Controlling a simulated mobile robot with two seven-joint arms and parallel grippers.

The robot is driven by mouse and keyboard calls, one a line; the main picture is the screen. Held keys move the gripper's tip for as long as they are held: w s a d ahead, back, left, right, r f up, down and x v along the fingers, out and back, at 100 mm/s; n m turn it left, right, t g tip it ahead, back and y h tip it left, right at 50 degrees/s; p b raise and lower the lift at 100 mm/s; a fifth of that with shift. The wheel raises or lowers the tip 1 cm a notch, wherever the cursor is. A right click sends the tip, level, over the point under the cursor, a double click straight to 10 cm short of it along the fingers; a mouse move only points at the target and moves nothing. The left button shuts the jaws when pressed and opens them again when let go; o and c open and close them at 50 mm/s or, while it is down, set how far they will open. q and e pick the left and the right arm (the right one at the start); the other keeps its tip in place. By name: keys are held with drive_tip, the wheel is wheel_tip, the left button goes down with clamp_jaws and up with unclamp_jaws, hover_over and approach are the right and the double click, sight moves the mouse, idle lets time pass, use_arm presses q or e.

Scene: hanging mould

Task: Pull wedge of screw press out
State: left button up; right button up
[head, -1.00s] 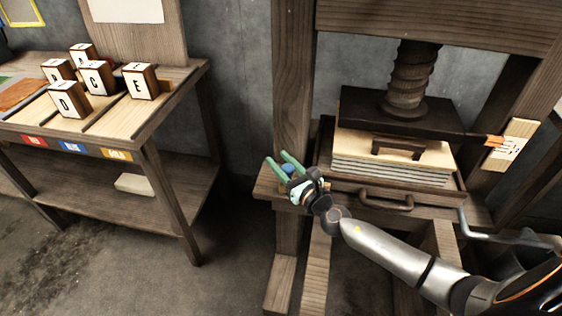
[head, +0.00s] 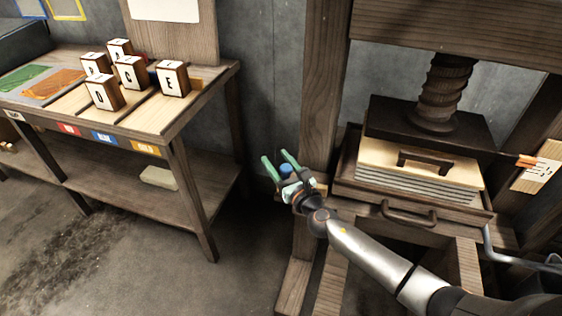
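The screw press stands at right, with a dark screw (head: 444,92) above a dark pressing plate (head: 425,125). Under the plate are a light board with a dark handle (head: 425,162) and a pale layered stack (head: 420,182). I cannot make out the wedge for certain. My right gripper (head: 276,156) is in front of the press's left post, its green fingers apart and pointing up and left. A small blue thing (head: 285,169) shows between the fingers near their base; I cannot tell whether it is held. My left gripper is out of view.
A wooden table (head: 150,128) at left carries several lettered blocks (head: 131,72). A pale block (head: 160,178) lies on its lower shelf. An orange-tipped pointer (head: 526,161) meets a marked plate (head: 538,174) at far right. Floor is free between table and press.

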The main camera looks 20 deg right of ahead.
drive_tip(key=shift+o, duration=0.9)
drive_tip(key=shift+d, duration=0.1)
drive_tip(key=shift+s, duration=0.2)
drive_tip(key=s+d, duration=0.1)
drive_tip(key=s, duration=1.1)
drive_tip(key=shift+d+p, duration=0.35)
drive_tip(key=shift+p, duration=0.05)
